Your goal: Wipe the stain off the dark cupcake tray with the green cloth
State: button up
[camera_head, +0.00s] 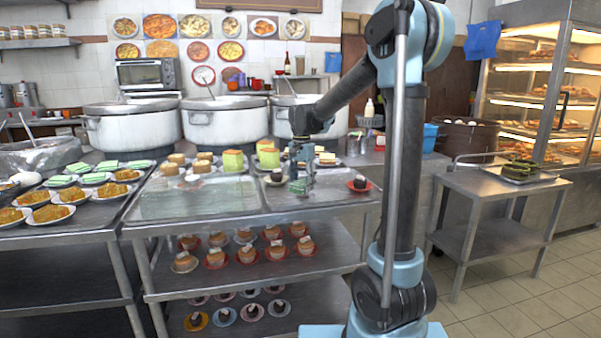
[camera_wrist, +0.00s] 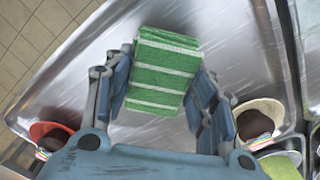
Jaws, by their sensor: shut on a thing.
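My gripper (camera_head: 302,172) is over the right metal tray (camera_head: 335,192) on the top of the steel trolley. In the wrist view its fingers (camera_wrist: 163,95) stand on either side of the green cloth (camera_wrist: 163,75), a folded pad with white stripes, and are shut on it. The cloth shows as a small green patch in the head view (camera_head: 297,187). I cannot tell whether it touches the tray. A dark cupcake (camera_head: 360,183) on a red saucer is at the tray's right side; another dark cupcake (camera_wrist: 255,124) is on a pale saucer. I cannot make out a stain.
Tall green cakes (camera_head: 233,161) and pale cakes stand at the back of the trolley. Big stockpots (camera_head: 225,122) are behind. Lower shelves hold several cakes on saucers (camera_head: 247,254). Another tray (camera_head: 180,201) is left, mostly bare in front. A side table (camera_head: 490,183) stands right.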

aim_at(302, 182)
jog(key=shift+d+r, duration=0.1)
jog(key=shift+r, duration=2.45)
